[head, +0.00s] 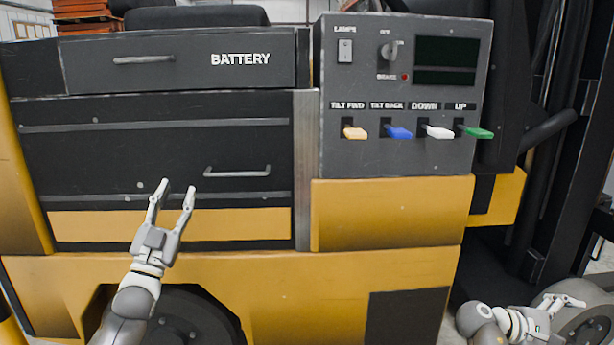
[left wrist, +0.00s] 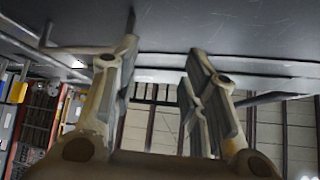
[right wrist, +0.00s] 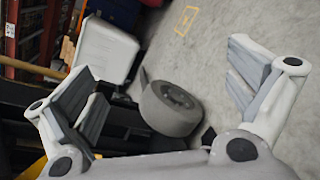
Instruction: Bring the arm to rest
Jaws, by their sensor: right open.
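My left gripper (head: 172,200) is open and empty, fingers pointing up, in front of the lower dark drawer of the yellow machine in the head view. Its two fingers show apart in the left wrist view (left wrist: 162,90), close to a dark panel. My right gripper (head: 566,300) is low at the bottom right of the head view, beside the machine. In the right wrist view its fingers (right wrist: 160,90) are wide apart with nothing between them.
The machine has a battery drawer (head: 180,62), a lower drawer handle (head: 237,172) and a control panel (head: 345,100) with yellow, blue, white and green levers. A wheel (right wrist: 170,107) and open grey floor (right wrist: 220,30) show in the right wrist view.

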